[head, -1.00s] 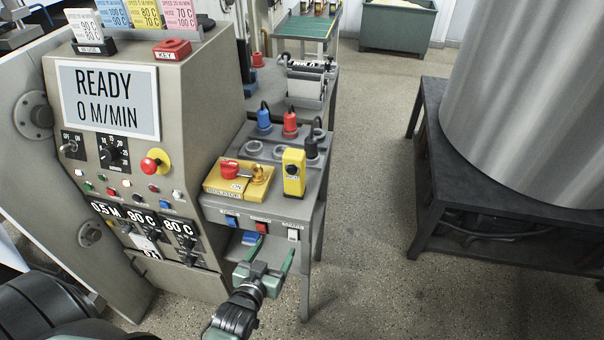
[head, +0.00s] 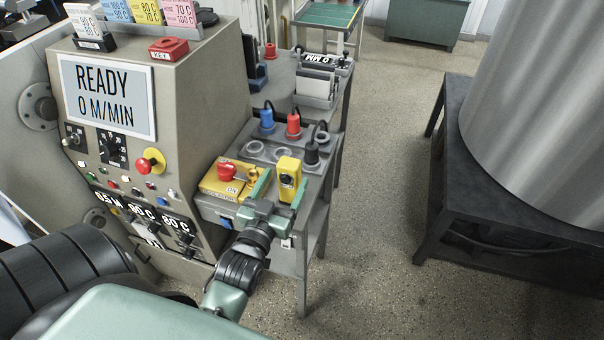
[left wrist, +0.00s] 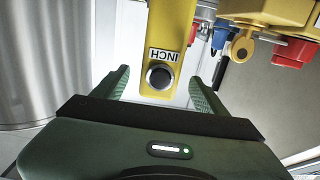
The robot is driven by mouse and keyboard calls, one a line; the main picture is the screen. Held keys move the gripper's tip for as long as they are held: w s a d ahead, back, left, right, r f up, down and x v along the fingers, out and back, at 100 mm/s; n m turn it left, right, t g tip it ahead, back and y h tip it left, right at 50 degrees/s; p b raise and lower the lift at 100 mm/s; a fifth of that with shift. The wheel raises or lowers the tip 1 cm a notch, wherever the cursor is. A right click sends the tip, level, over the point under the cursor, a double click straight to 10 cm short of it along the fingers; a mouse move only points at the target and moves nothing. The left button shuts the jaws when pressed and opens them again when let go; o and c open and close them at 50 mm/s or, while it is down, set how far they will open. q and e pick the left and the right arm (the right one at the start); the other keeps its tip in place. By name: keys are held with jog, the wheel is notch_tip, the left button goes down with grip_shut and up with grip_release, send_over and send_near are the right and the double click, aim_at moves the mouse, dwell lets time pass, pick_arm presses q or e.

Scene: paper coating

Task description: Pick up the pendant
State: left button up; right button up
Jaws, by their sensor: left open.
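The pendant (head: 288,168) is a yellow upright box with a dark round button, at the front right of the grey side table. In the left wrist view the pendant (left wrist: 172,30) carries the label INCH above a black button. My left gripper (head: 283,187) is open at the table's front edge, with its fingers pointing at the pendant. In the left wrist view its fingers (left wrist: 160,82) stand on both sides of the pendant's button end, with visible gaps. Whether the fingertips reach past it is unclear. My right gripper is not in view.
A yellow isolator box (head: 222,190) with a red switch sits close left of the pendant. Blue (head: 266,121), red (head: 293,124) and black (head: 312,152) plugs stand behind. The control console (head: 185,80) is at left. Open floor (head: 375,200) lies to the right.

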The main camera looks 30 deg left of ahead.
aim_at(294, 161)
pick_arm(q)
jog(key=shift+w+a+r, duration=0.1)
jog(key=shift+w, duration=0.4)
jog(key=shift+w+a+r, duration=0.1)
jog(key=shift+w+a, duration=0.05)
jog(key=shift+w, duration=0.05)
jog(key=p+x, duration=0.2)
jog(key=x, duration=0.1)
jog(key=shift+r, duration=0.2)
jog(key=shift+f+x, duration=0.25)
jog(key=shift+x, duration=0.9)
jog(key=shift+w, duration=0.15)
jog(key=c, duration=1.3)
grip_shut()
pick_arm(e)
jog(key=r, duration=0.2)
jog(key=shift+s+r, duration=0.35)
